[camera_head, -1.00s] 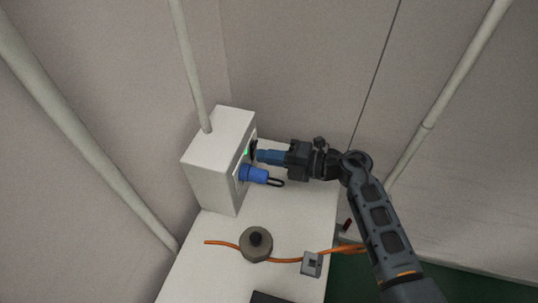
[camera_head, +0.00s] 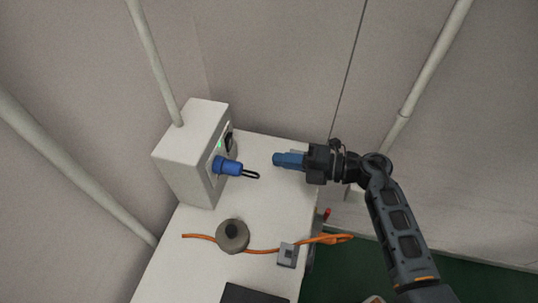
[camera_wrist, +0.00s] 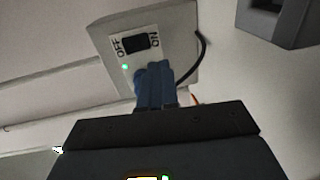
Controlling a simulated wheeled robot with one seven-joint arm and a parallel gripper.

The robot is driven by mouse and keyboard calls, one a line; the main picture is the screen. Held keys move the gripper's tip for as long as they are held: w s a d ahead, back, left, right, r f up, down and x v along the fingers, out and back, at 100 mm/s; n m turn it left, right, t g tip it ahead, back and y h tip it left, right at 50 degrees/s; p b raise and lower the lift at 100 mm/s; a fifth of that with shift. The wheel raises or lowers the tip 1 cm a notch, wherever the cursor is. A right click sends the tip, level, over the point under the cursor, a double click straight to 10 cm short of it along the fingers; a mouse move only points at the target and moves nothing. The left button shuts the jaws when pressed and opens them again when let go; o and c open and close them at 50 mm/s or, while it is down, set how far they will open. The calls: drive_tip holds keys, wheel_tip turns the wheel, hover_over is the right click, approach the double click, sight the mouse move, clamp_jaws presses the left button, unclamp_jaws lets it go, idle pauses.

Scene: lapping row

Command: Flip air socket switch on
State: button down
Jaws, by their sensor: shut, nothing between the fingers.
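The white socket box (camera_head: 188,158) stands at the back left of the white bench. On its right-hand face are a lit green light (camera_head: 219,145) and a black switch (camera_head: 229,142). The wrist view shows the black rocker switch (camera_wrist: 135,44) between the labels OFF and ON, with the green light (camera_wrist: 125,67) lit beside it. Which way the rocker is tilted is hard to tell. A blue plug (camera_head: 228,166) with a black loop sticks out of the same face. My gripper (camera_head: 276,160) is shut and empty, its blue fingers pointing at the box, clearly apart from it.
On the bench in front lie a grey round knob-like piece (camera_head: 232,236), an orange cable (camera_head: 262,251) and a small grey block (camera_head: 288,255). A dark flat item (camera_head: 252,294) is at the front edge. A pipe (camera_head: 155,65) rises from the box. The bench between gripper and box is clear.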

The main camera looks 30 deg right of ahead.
drive_tip(key=shift+f+v, duration=0.25)
drive_tip(key=shift+v, duration=0.7)
drive_tip(key=shift+f+v, duration=0.2)
drive_tip(key=shift+v, duration=0.7)
drive_tip(key=s+a+r+m+t+h, duration=0.1)
drive_tip(key=s+r+m+h, duration=0.3)
drive_tip(key=s+m, duration=0.5)
drive_tip(key=s+a+r+m+t+h, duration=0.1)
drive_tip(key=s+r+m+h, duration=0.3)
drive_tip(key=s+m, duration=0.5)
drive_tip(key=s+a+r+m+t+h, duration=0.1)
drive_tip(key=s+a+r+m+h, duration=0.2)
drive_tip(key=s, duration=1.1)
drive_tip(key=shift+a+r+m+h, duration=0.2)
drive_tip(key=shift+r+m+h, duration=0.2)
drive_tip(key=shift+r+m, duration=1.95)
drive_tip(key=shift+f+m, duration=0.65)
